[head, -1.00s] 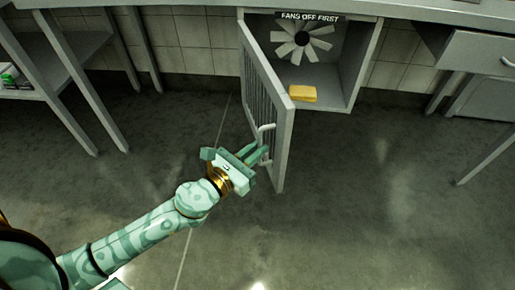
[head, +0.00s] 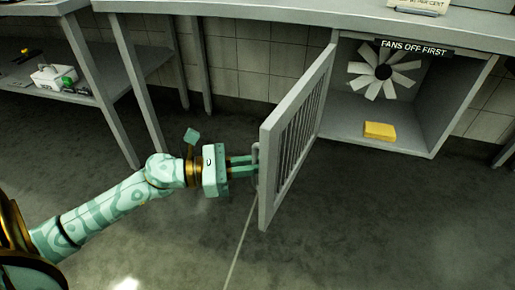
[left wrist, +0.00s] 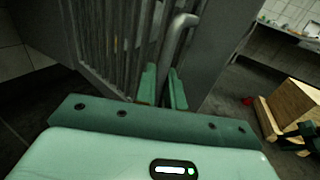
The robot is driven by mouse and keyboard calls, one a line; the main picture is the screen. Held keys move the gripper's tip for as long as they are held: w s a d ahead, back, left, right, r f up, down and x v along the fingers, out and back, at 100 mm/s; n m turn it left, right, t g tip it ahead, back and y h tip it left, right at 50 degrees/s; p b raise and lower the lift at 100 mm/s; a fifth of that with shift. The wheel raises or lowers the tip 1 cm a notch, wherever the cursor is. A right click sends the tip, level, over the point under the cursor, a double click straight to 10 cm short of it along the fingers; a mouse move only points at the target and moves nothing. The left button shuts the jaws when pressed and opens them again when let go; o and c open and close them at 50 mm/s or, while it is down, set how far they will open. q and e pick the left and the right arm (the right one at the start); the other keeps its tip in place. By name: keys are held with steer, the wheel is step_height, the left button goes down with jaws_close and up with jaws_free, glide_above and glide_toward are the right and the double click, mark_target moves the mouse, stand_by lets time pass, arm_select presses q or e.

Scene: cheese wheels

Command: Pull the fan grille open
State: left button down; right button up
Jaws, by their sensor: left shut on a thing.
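The fan grille (head: 300,128) is a grey barred door, swung well open on the left side of a grey cabinet (head: 425,125). Its handle (head: 256,163) is on the outer face near the free edge. My left gripper (head: 252,166) is shut on this handle. In the left wrist view the handle (left wrist: 180,32) curves down between the green fingers (left wrist: 163,88), and the grille bars (left wrist: 115,40) show beside it. The fan (head: 384,73) is visible inside the cabinet under a "FANS OFF FIRST" sign (head: 413,48). My right gripper is not in view.
A yellow block (head: 380,130) lies on the cabinet floor. A shelf (head: 85,93) with a white box (head: 52,77) stands at left. Bare floor (head: 340,230) lies in front. A wooden crate (left wrist: 293,105) shows at right in the left wrist view.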

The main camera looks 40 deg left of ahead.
arm_select(q)
steer(key=shift+w+a+r, duration=0.15)
steer(key=shift+w+a, duration=0.15)
steer(key=shift+a, duration=0.05)
steer(key=c, duration=1.9)
jaws_free()
steer(key=o, duration=0.4)
steer(key=shift+w+d, duration=0.1)
steer(key=shift+w, duration=0.05)
steer(key=shift+d+f, duration=0.1)
steer(key=shift+f, duration=0.1)
